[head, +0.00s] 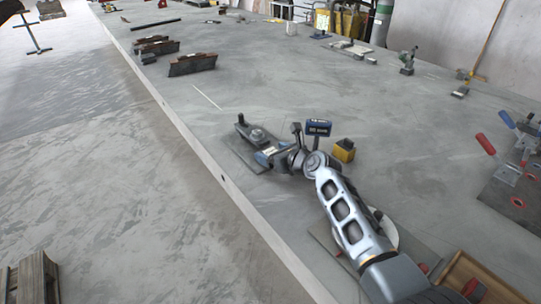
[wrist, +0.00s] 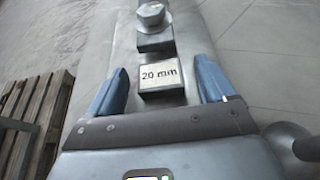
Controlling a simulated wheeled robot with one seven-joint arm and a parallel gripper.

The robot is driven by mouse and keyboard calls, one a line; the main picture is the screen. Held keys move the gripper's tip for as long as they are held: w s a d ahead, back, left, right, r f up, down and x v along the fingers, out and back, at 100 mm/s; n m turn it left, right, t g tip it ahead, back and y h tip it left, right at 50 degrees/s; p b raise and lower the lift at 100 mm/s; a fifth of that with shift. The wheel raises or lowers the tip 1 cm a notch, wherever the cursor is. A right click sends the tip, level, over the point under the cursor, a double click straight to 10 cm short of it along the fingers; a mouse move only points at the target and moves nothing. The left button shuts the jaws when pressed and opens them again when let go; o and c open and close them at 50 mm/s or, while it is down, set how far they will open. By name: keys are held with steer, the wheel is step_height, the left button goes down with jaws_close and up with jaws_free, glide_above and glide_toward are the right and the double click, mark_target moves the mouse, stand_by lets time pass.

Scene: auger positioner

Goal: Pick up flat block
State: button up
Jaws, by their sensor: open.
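The flat block (wrist: 160,80) is a small dark block with a pale top label reading "20 mm". In the wrist view it lies between the two blue fingers of my gripper (wrist: 161,68), with a visible gap on each side. My gripper is open and holds nothing. A grey metal fixture with a round knob (wrist: 150,14) stands just beyond the block. In the head view my gripper (head: 265,156) is low at the fixture (head: 256,135), near the table's left edge. The block is too small and covered to make out clearly there.
The long grey table (head: 300,85) is mostly clear beyond the fixture. A yellow and black block (head: 344,150) stands right of my gripper. Dark metal pieces (head: 192,64) lie farther back. A wooden pallet (head: 30,280) is on the floor at left.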

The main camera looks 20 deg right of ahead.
steer(key=c, duration=1.3)
